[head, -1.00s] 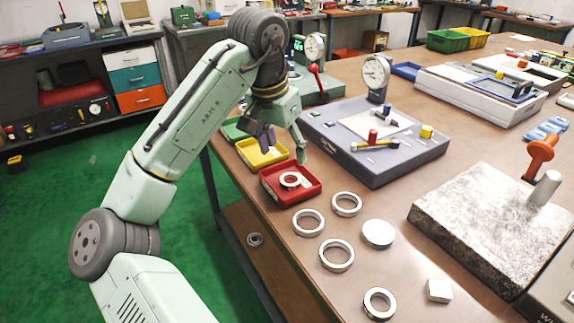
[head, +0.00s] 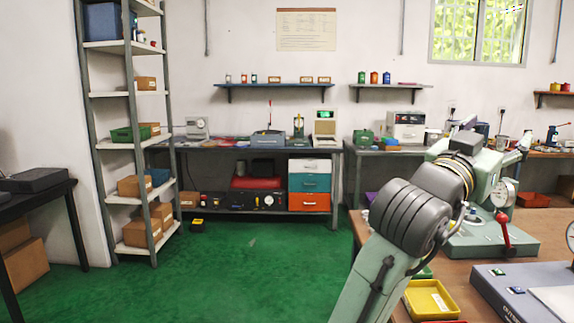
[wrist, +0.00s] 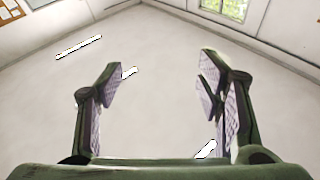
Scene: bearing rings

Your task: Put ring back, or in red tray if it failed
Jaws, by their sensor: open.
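My gripper (wrist: 158,80) is open and empty in the wrist view. Its two fingers stand apart, with only a pale ceiling and its lights beyond them. In the head view my arm rises at the right, and its far end is partly behind its own links.
The grey gauge fixture (head: 502,292) is cut off at the lower right. A dial gauge stand (head: 490,240) with a red-knobbed lever stands behind it, close to my arm. Green floor (head: 250,270) lies open at the left. A shelf rack (head: 130,130) stands beyond.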

